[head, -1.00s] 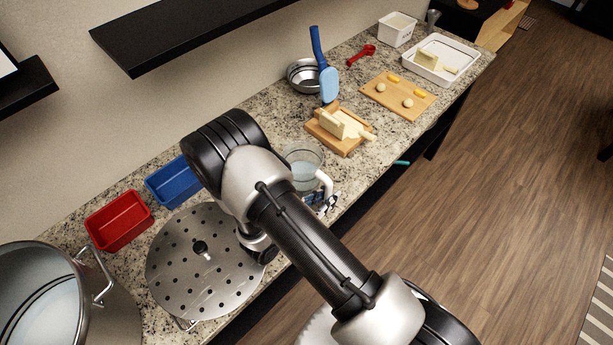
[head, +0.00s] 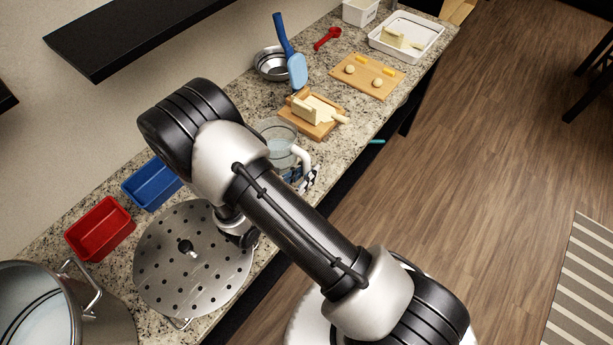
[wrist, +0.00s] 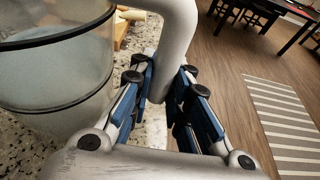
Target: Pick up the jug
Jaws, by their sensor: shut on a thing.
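The jug (head: 279,139) is a clear vessel with a white handle and pale contents, near the front edge of the granite counter in the head view. In the wrist view the jug (wrist: 62,75) fills the left side, with dark bands around it. Its thick white handle (wrist: 177,40) runs down between the blue-padded fingers of my gripper (wrist: 168,98). My gripper is shut on the handle. In the head view my gripper (head: 308,178) is partly hidden behind my arm. Whether the jug's base touches the counter cannot be told.
A perforated steel disc (head: 213,275), blue bin (head: 152,186), red bin (head: 100,229) and large stockpot (head: 100,322) stand to the left. Beyond the jug are a wooden slicer board (head: 325,128), steel bowl (head: 270,66) and cutting board (head: 378,87). Open floor (head: 455,190) lies right.

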